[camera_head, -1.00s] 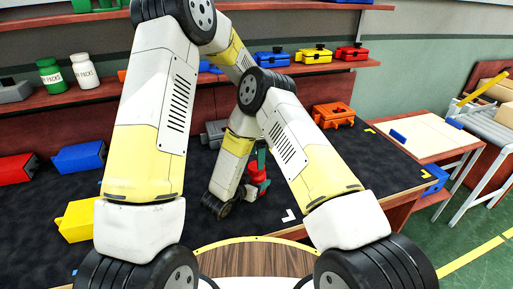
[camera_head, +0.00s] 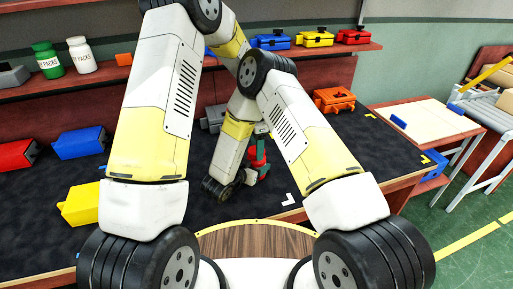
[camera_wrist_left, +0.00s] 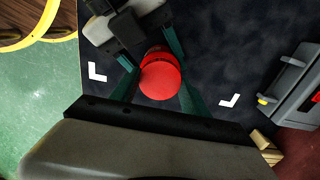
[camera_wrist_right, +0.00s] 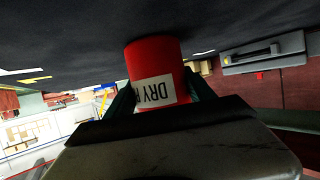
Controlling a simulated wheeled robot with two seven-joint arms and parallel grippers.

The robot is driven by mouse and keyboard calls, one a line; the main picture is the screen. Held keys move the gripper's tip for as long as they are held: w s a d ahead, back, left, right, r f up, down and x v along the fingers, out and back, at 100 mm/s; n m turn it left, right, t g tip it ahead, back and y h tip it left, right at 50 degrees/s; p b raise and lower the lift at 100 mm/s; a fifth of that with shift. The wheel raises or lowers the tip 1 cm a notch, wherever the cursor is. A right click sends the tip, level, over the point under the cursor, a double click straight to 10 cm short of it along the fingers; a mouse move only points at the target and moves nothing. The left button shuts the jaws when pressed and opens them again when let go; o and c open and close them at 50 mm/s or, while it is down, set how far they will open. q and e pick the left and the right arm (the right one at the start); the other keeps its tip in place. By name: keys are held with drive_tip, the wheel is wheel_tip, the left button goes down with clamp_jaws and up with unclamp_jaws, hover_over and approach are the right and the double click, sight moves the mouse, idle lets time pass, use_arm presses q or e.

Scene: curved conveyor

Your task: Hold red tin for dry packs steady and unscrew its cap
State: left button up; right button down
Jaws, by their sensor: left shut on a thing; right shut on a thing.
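The red tin (camera_head: 259,172) stands on the black work surface, largely hidden behind my arms in the head view. In the left wrist view I look down on its round red cap (camera_wrist_left: 160,80). My left gripper (camera_wrist_left: 157,70) has its green fingers on both sides of the cap, shut on it from above. In the right wrist view the tin's red body (camera_wrist_right: 158,60) shows with a white label reading "DRY", upside down in the picture. The seam between cap and body is not clear.
White corner marks (camera_wrist_left: 97,72) lie on the surface around the tin. A grey case (camera_wrist_left: 290,85) and an orange case (camera_head: 334,99) are farther back. Yellow (camera_head: 80,204), blue (camera_head: 80,143) and red (camera_head: 17,155) boxes are at left. A shelf with bottles runs behind.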

use_arm(q)
drive_tip(key=n, duration=0.3)
drive_tip(key=o, duration=1.5)
wheel_tip(320, 180, up, 4)
drive_tip(key=shift+r, duration=0.2)
drive_tip(key=shift+r+m, duration=1.5)
drive_tip(key=shift+r, duration=0.1)
wheel_tip(320, 180, down, 8)
drive_tip(key=shift+r, duration=0.2)
